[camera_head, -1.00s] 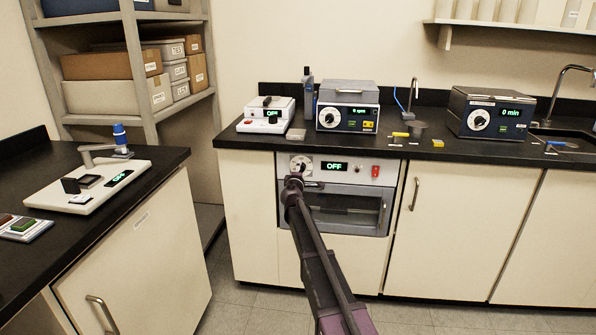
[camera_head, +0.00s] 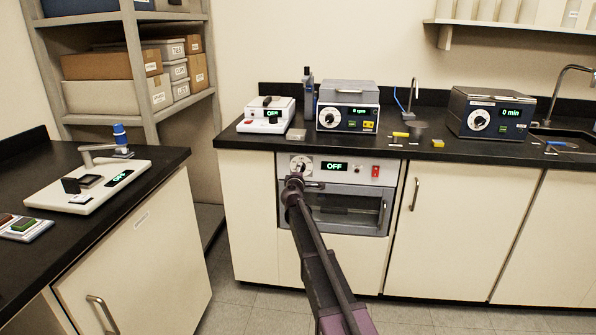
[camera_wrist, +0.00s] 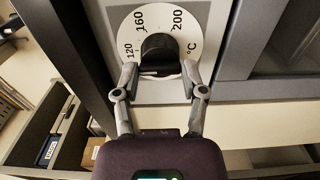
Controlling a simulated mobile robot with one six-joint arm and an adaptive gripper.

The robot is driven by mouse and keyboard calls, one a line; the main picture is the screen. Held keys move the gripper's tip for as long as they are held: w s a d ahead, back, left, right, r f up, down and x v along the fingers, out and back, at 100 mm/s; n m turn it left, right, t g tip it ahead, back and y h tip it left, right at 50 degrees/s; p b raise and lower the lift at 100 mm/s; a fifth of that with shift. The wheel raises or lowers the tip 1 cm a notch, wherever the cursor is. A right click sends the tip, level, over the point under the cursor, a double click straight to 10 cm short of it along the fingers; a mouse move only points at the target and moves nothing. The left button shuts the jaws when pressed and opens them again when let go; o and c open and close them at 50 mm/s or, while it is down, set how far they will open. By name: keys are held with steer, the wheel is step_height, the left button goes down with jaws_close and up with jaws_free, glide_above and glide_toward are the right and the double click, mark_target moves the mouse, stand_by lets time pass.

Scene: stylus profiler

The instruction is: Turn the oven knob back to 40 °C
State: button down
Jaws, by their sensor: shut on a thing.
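The oven (camera_head: 345,197) is built into the front of the bench, and its display (camera_head: 334,166) reads OFF. Its white dial (camera_head: 301,163) is at the panel's upper left, partly hidden by my arm. In the wrist view the dial (camera_wrist: 188,48) shows 120, 160, 200 and °C around a dark knob (camera_wrist: 160,48). My gripper (camera_wrist: 160,77) is shut on the knob, one finger on each side. In the head view my gripper (camera_head: 296,178) is in front of the dial and its fingers are hard to make out. The lower dial is hidden.
A red switch (camera_head: 375,171) is on the oven panel's right. The oven door handle (camera_head: 382,212) and cabinet handle (camera_head: 414,194) stick out nearby. Instruments stand on the bench above, including a dial device (camera_head: 348,107). The floor in front is clear.

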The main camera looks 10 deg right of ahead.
steer(key=shift+w+n, duration=0.1)
steer(key=shift+n, duration=4)
steer(key=shift+n, duration=4.1)
